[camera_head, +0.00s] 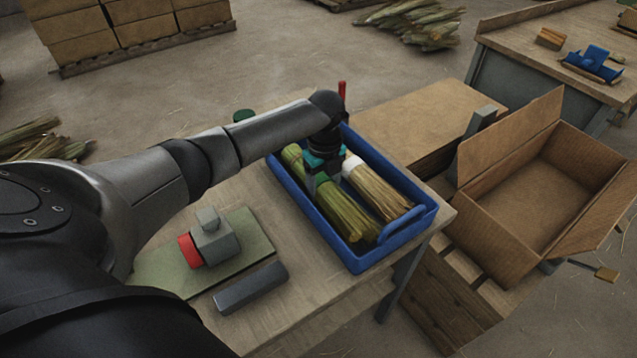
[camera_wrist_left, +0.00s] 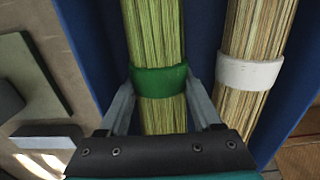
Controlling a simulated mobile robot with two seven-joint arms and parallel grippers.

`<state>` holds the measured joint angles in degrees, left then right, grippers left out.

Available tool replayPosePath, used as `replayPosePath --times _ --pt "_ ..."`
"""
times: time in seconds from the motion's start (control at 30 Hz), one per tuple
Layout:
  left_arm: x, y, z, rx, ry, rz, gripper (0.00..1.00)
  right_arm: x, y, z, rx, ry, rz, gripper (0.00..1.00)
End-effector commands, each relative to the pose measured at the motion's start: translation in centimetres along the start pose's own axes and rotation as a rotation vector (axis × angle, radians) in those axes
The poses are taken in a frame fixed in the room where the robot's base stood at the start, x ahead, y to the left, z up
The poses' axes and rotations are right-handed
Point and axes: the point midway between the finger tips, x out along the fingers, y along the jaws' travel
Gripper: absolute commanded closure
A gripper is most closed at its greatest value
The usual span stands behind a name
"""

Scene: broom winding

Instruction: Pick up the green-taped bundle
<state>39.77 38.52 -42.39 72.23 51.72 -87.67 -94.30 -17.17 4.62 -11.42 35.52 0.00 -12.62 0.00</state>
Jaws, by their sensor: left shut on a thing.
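The green-taped bundle (camera_head: 342,212) is a sheaf of greenish stalks lying in the blue tray (camera_head: 353,264). A paler, white-taped bundle (camera_head: 383,190) lies to its right in the same tray. In the left wrist view the green-taped bundle (camera_wrist_left: 158,38) runs between the fingers, with its green band (camera_wrist_left: 160,81) at the fingertips. The white-taped bundle (camera_wrist_left: 254,72) is beside it, outside the fingers. My left gripper (camera_wrist_left: 161,98) is shut on the green-taped bundle; it also shows from above in the head view (camera_head: 316,180). The arm hides part of the bundle there. My right gripper is not in view.
An open cardboard box (camera_head: 520,190) stands right of the table. A grey and red device (camera_head: 212,240) on a green mat (camera_head: 165,270) and a grey bar (camera_head: 250,287) lie left of the tray. The tray walls stand close around both bundles.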

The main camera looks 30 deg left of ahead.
Motion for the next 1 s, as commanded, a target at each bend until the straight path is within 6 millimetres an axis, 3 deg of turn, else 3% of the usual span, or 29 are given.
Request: replayPosePath --times 0.03,0.37,0.77,1.0 --pt "0.0 0.0 0.0 0.000 0.000 0.000 0.56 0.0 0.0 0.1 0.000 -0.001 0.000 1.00" --pt "0.0 0.0 0.0 0.000 -0.001 -0.001 0.91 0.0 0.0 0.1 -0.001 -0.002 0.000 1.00" --pt "-1.1 -0.1 0.1 0.000 -0.001 -0.002 0.91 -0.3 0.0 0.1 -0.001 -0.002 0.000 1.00" --pt "-5.4 -0.1 0.1 0.001 -0.002 -0.005 0.91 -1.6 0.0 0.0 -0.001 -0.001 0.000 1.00"
